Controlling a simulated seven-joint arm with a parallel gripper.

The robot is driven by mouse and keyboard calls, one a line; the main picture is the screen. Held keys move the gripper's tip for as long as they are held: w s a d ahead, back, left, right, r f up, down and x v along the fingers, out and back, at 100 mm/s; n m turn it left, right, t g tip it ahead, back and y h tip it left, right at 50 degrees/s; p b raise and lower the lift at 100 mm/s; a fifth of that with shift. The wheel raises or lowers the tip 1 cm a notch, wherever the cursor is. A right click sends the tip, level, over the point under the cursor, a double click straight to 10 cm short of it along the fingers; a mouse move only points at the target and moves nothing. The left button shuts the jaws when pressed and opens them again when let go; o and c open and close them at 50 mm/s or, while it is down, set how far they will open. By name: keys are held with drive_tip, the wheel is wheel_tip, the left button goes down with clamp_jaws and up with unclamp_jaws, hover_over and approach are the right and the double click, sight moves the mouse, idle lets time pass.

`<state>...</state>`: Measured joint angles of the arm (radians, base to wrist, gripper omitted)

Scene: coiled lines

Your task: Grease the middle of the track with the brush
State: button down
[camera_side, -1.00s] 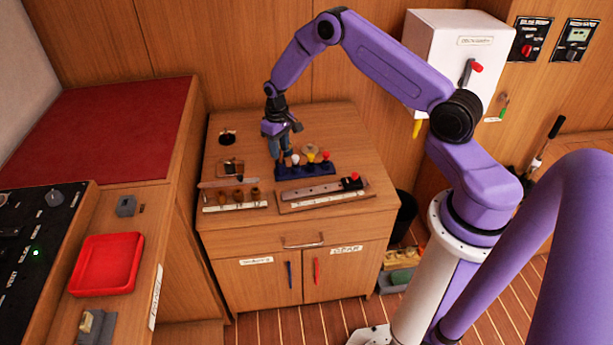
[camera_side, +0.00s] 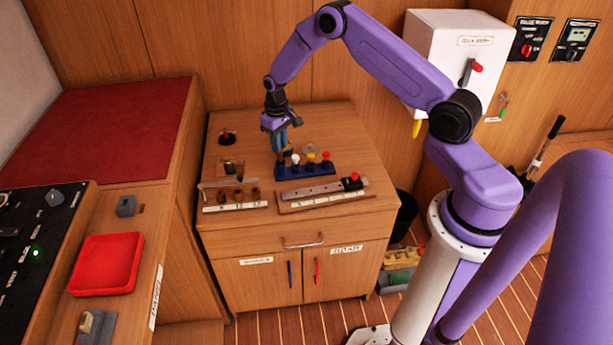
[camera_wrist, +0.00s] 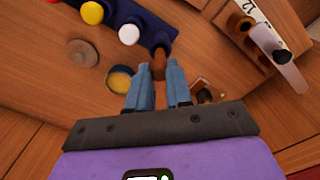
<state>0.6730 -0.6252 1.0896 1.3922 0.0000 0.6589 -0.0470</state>
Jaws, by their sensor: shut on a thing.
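My gripper (camera_side: 281,152) is at the left end of a dark blue rack (camera_side: 318,171), pointing down. In the wrist view its two blue-grey fingers (camera_wrist: 159,80) are closed around a brown upright handle (camera_wrist: 160,62), which looks like the brush's. The handle stands at the end of the rack, beside the white knob (camera_wrist: 129,34). Its bristles are hidden. A round pot with yellow contents (camera_wrist: 121,78), apparently grease, lies beside the fingers. A long grey metal rail (camera_side: 318,189), apparently the track, lies in front of the rack on a wooden base, with a red knob (camera_side: 354,176) at its right end.
The rack also holds yellow (camera_side: 311,157) and red (camera_side: 326,155) knobs. A grey disc (camera_wrist: 82,53) lies behind it. Several brown pegs (camera_side: 238,194) stand in a block front left, with a flat tool (camera_side: 214,183) behind. The cabinet top is clear at back right.

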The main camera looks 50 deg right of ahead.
drive_tip(key=shift+r, duration=2.35)
drive_tip(key=w+d+r+t+h, duration=0.1)
drive_tip(key=w+d+r+h, duration=0.1)
drive_tip(key=w+d+h, duration=0.3)
wheel_tip(320, 180, down, 6)
drive_tip(key=d+y, duration=0.1)
drive_tip(key=shift+w+d, duration=0.15)
drive_tip(key=shift+w, duration=0.15)
drive_tip(key=shift+f, duration=0.75)
idle(2.2)
wheel_tip(320, 180, up, 7)
idle(1.0)
